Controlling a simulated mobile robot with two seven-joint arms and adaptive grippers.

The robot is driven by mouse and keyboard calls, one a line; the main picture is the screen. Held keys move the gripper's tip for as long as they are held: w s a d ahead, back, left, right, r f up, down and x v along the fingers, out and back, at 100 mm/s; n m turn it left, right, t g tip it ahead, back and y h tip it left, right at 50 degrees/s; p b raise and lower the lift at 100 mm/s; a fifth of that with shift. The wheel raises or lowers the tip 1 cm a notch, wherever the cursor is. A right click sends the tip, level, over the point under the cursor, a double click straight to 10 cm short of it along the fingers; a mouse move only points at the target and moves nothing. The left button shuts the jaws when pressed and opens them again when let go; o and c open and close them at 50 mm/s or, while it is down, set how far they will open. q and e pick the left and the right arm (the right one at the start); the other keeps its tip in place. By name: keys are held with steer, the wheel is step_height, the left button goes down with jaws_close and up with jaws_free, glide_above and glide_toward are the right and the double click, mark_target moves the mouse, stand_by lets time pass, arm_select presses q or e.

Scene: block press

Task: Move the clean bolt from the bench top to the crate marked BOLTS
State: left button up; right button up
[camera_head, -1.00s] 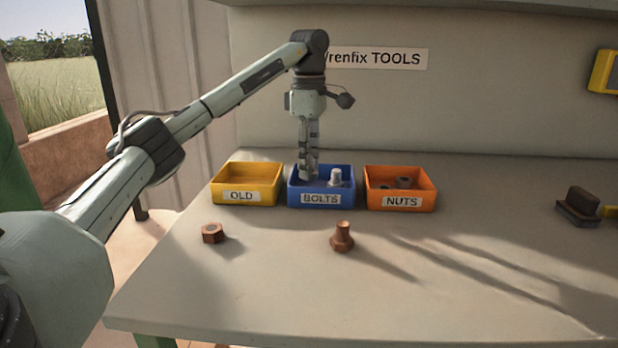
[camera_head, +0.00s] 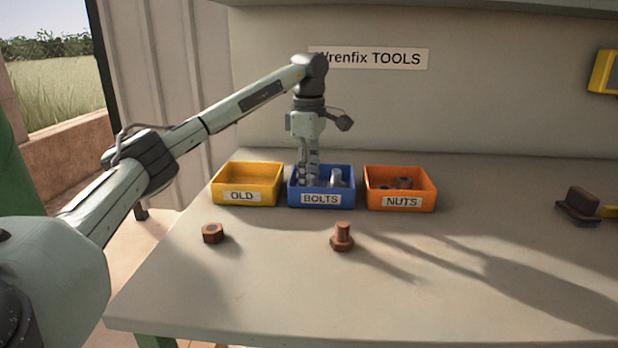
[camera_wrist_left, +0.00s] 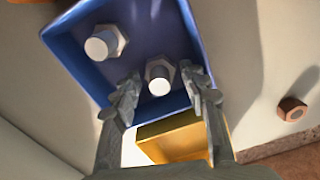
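The blue crate marked BOLTS (camera_head: 346,198) stands on the bench between two other crates. My left gripper (camera_head: 308,182) points down into its left half. In the left wrist view its fingers (camera_wrist_left: 163,78) are open, one on each side of a clean grey bolt (camera_wrist_left: 158,77), with gaps showing. This bolt stands on its head inside the crate (camera_wrist_left: 70,52) and shows small in the head view (camera_head: 313,181). A second clean bolt (camera_head: 337,178) stands apart from it in the crate; it also shows in the left wrist view (camera_wrist_left: 102,43). My right gripper is not in view.
The yellow OLD crate (camera_head: 270,198) is left, the orange NUTS crate (camera_head: 428,199) with nuts right. A brush-like object (camera_head: 578,207) sits at far right. The front bench is mostly clear.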

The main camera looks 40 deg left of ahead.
arm_select(q)
steer(key=shift+r, duration=0.1)
step_height(320, 180, up, 12)
stand_by(0.5)
